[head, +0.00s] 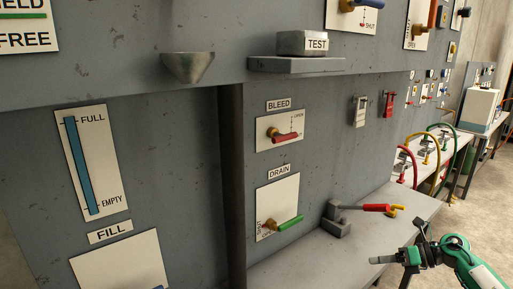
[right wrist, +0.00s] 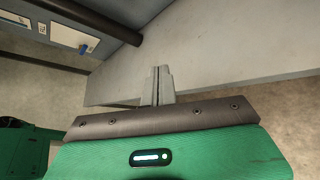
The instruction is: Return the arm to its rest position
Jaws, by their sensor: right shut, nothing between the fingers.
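My right gripper (head: 376,260) is at the lower right of the head view, at the end of my green and black arm. Its fingers point left, by the front edge of the grey bench. In the right wrist view the two grey fingers (right wrist: 160,74) are together with nothing between them. The gripper appears apart from everything around it. My left gripper is in neither view.
A grey bench (head: 410,215) bears a bracket with a red-handled part (head: 372,207). Behind it, a grey panel holds the BLEED handle (head: 288,137), green DRAIN handle (head: 290,223) and TEST block (head: 303,43) on a shelf. Open floor (head: 490,222) lies right.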

